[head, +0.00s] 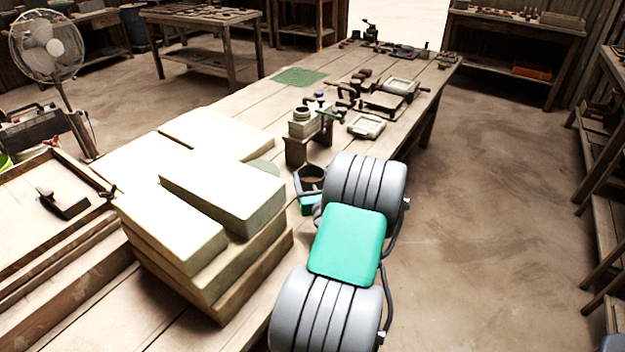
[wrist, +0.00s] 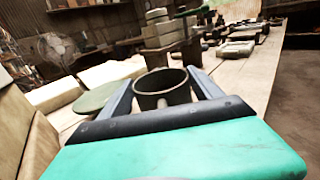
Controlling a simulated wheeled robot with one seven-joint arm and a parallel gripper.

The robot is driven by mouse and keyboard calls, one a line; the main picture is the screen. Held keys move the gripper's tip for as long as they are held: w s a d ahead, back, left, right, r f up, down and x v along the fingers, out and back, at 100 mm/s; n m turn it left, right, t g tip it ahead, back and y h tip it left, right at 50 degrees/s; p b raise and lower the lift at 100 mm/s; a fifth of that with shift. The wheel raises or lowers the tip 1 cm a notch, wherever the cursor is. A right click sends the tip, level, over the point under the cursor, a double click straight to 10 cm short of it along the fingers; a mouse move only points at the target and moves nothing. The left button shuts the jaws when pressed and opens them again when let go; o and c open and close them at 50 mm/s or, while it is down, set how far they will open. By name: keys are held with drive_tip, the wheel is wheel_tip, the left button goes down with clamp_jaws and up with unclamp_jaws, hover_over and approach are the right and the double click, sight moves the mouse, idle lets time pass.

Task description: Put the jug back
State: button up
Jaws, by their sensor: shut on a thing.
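The jug (wrist: 162,101) is a dark, open-topped round vessel, held upright between the two fingers of my gripper (wrist: 162,82) in the wrist view. In the head view the jug (head: 313,173) shows just beyond my arm, at the right side of the long bench, with my gripper (head: 308,188) closed around it. My arm hides its lower part, and I cannot tell whether its base touches the bench. A flat green disc (head: 264,168) lies on the bench to the left of the jug, partly behind the pale blocks. The disc (wrist: 104,97) also shows left of my gripper in the wrist view.
Stacked pale blocks (head: 190,232) stand left of my arm. A small wooden stand (head: 309,143) with pale blocks and a round pot is just beyond the jug. A framed tile (head: 366,126) and a press (head: 385,98) lie farther along. Floor at right is clear.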

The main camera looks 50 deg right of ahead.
drive_tip(key=o, duration=2.1)
drive_tip(key=shift+f, duration=0.1)
drive_tip(key=shift+r, duration=0.25)
drive_tip(key=b+v, duration=0.2)
drive_tip(key=v, duration=1)
drive_tip(key=shift+f, duration=0.1)
